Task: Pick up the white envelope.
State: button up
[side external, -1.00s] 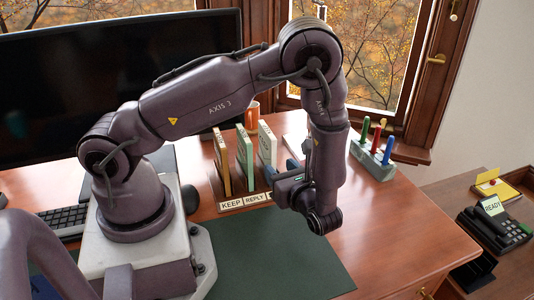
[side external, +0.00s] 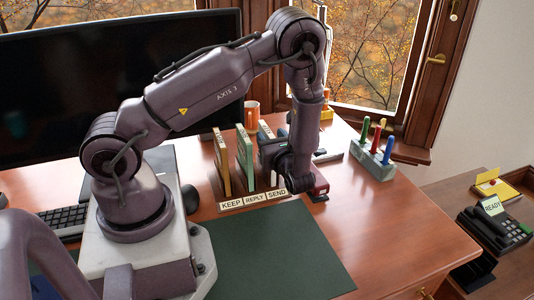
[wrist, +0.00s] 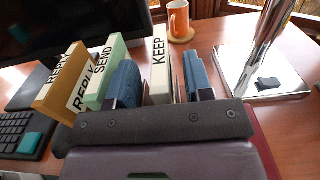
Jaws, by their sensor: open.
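The letter rack (side external: 253,199) stands on the desk with front labels KEEP, REPLY and SEND. It holds upright tan (side external: 222,163), green (side external: 245,157) and cream dividers; the cream one is partly hidden by my gripper (side external: 272,150) in the side view. In the wrist view, my gripper (wrist: 158,66) is open, its two blue fingers on either side of the cream divider (wrist: 159,72) marked KEEP. Thin pale and brown edges (wrist: 178,86) stand between that divider and the right finger. I cannot tell whether one is the white envelope. No envelope shows clearly in the side view.
An orange mug (wrist: 179,18) stands behind the rack. A shiny lamp stand (wrist: 262,45) rises close to the right in the wrist view. A grey holder with coloured handles (side external: 372,163) stands at right. The green mat (side external: 290,262) in front is clear.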

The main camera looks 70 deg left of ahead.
jog(key=shift+a, duration=0.95)
jog(key=shift+c, duration=0.2)
grip_shut()
